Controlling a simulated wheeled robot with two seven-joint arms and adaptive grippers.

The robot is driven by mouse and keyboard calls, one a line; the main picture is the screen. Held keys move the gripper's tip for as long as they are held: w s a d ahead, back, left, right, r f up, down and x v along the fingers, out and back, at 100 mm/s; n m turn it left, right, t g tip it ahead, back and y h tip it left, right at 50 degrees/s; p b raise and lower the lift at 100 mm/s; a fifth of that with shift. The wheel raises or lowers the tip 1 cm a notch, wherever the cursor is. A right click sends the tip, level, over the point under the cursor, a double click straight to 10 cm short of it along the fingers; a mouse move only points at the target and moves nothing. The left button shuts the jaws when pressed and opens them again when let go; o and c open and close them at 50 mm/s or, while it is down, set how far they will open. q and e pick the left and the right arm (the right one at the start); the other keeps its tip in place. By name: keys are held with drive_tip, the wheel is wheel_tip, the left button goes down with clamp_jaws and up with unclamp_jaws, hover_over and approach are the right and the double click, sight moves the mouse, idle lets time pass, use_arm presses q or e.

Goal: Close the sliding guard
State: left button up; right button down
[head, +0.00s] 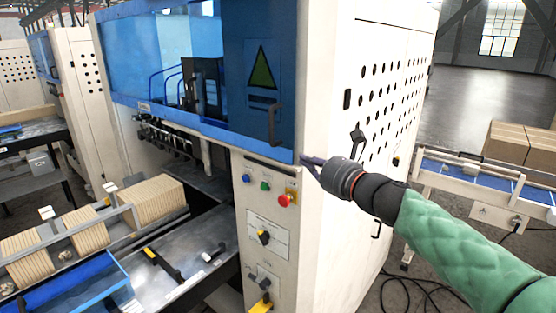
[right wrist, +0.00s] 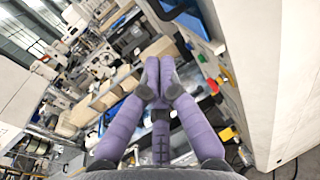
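The sliding guard (head: 238,75) is a blue see-through panel on the front of the white machine, in the head view. A yellow-and-black warning triangle and a dark upright handle (head: 272,125) show at its right end. My right gripper (head: 309,163) is at the machine's front right corner, right of and a little below the handle, apart from it. In the right wrist view its purple fingers (right wrist: 160,72) come together at the tips with nothing seen between them. My left gripper is not in view.
Below the guard is a control panel with a red button (head: 284,200) and several knobs. Stacks of brown card (head: 152,200) stand on the infeed at lower left. A blue conveyor (head: 470,177) with brown boxes (head: 507,143) is at right. A cable lies on the floor.

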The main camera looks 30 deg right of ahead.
drive_tip(key=p, duration=0.1)
approach(270, 143)
drive_tip(key=w, duration=0.5)
drive_tip(key=shift+w+a+f, duration=0.15)
drive_tip(key=shift+a+f, duration=0.05)
drive_tip(key=shift+a, duration=0.1)
drive_tip(key=shift+w+a, duration=0.15)
drive_tip(key=shift+w, duration=0.5)
